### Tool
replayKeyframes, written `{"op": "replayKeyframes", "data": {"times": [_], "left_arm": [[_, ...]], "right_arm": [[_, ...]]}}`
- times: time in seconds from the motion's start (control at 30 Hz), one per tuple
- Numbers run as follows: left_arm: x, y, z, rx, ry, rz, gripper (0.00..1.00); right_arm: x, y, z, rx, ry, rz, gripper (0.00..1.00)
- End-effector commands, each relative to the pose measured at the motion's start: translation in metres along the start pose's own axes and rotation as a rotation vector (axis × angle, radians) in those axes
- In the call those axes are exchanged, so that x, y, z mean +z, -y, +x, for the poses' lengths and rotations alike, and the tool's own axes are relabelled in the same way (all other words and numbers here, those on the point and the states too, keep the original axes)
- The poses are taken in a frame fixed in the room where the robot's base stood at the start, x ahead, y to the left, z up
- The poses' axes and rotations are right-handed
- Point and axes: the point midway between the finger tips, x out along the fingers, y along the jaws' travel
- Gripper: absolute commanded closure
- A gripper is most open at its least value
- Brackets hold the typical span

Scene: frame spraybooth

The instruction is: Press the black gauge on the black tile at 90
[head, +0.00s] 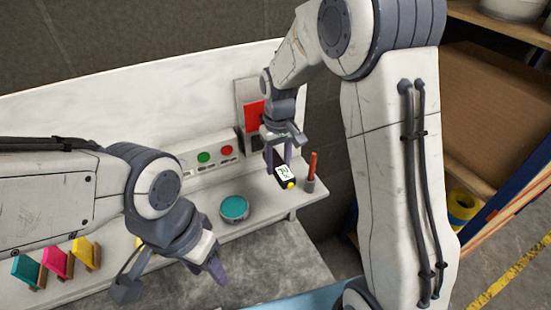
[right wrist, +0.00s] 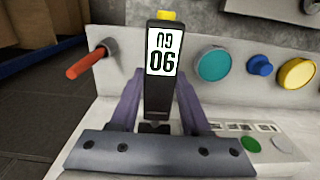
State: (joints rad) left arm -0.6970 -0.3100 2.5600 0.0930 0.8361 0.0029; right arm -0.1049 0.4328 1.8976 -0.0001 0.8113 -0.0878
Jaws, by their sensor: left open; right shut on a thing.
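The black gauge (head: 284,176) has a white display and a yellow tip. My right gripper (head: 279,160) is shut on it above the white ledge. In the right wrist view the gauge (right wrist: 160,85) stands between the purple fingers, its yellow tip away from the palm. Its large digits look like an upside-down 90, with a smaller line beyond. A dark patch (head: 257,143) below a red tile (head: 254,115) on the back panel may be the black tile; my right gripper partly hides it. The gauge is apart from it. My left gripper (head: 213,266) is open and empty over the grey worktop.
A red stick in a grey holder (head: 311,173) stands right of the gauge. A box with green and red buttons (head: 207,153) stands behind. Teal, pink and yellow cards (head: 57,262) stand at the left.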

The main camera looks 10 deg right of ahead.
Motion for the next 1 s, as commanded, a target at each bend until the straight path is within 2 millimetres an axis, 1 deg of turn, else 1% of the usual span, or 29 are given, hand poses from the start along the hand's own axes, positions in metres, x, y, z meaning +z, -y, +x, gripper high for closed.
{"op": "replayKeyframes", "data": {"times": [0.1, 0.6, 0.73, 1.0], "left_arm": [[0.000, 0.000, 0.002, 0.000, 0.000, 0.000, 0.50], [0.000, 0.001, 0.008, 0.000, 0.000, 0.000, 0.50], [0.000, 0.001, 0.008, 0.000, 0.000, 0.000, 0.50], [0.000, 0.001, 0.008, 0.000, 0.000, 0.000, 0.50]], "right_arm": [[0.010, 0.000, 0.000, 0.000, 0.000, 0.000, 1.00], [0.048, 0.000, 0.000, 0.000, -0.001, 0.000, 1.00], [0.052, 0.000, 0.000, 0.000, -0.001, 0.000, 1.00], [0.052, 0.000, 0.000, 0.000, -0.001, 0.000, 1.00]]}}
